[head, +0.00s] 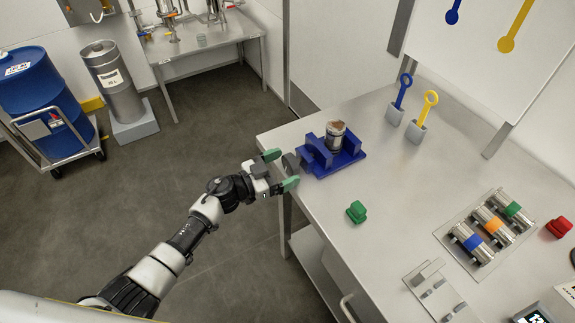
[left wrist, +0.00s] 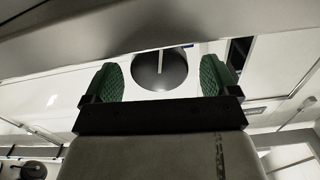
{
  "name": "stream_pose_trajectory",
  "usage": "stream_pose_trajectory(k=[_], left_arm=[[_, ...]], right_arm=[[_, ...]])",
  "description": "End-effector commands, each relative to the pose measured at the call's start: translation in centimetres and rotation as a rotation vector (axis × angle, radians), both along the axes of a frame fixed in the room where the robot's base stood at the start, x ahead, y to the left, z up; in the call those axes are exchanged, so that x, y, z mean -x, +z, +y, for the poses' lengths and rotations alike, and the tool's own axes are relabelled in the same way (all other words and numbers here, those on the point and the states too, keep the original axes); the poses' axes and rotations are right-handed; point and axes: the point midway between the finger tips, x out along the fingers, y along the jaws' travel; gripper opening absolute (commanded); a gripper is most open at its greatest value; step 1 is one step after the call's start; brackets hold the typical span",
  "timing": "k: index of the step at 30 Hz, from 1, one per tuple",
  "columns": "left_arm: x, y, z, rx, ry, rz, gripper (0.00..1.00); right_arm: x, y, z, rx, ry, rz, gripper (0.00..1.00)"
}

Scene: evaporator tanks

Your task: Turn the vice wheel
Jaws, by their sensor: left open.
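A blue vice (head: 345,161) sits at the left edge of the steel table, with a metal can (head: 335,135) with a rusty-brown top standing in it. Its dark grey wheel (head: 292,162) faces left, towards my left gripper. My left gripper (head: 280,170) is open, with green fingertips apart, just left of the wheel. In the left wrist view the round wheel (left wrist: 160,69) shows between the two fingertips (left wrist: 160,78), with a gap on each side. How far the wheel reaches in between the fingers I cannot tell. My right gripper is not in view.
A green block (head: 356,212) lies on the table in front of the vice. Blue and yellow ring-topped tools (head: 421,117) stand behind it. A rack of banded cylinders (head: 492,227) is at the right. The floor left of the table is clear around my arm.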

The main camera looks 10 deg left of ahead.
Motion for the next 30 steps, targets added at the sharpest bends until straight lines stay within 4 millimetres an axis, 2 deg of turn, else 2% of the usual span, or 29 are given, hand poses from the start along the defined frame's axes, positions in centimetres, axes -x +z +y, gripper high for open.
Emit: stream_pose_trajectory(k=[6, 12, 18, 26, 29, 30], left_arm=[[2.8, -0.3, 3.8, -0.005, -0.001, 0.002, 0.89], [4.7, -0.2, 6.4, -0.002, -0.001, 0.002, 0.89], [5.5, -0.1, 7.4, -0.001, -0.002, 0.001, 0.89], [5.5, 0.0, 7.5, 0.0, -0.001, 0.001, 0.89], [5.4, -0.9, 7.8, 0.002, 0.027, 0.014, 0.89], [5.4, -2.0, 8.2, 0.002, 0.059, 0.027, 0.89]], right_arm=[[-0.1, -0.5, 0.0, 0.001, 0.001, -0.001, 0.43], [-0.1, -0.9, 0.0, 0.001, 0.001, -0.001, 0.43], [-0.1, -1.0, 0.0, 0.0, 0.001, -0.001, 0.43], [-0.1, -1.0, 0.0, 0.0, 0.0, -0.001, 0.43], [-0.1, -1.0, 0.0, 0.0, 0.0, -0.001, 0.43], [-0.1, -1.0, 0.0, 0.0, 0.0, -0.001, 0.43]])
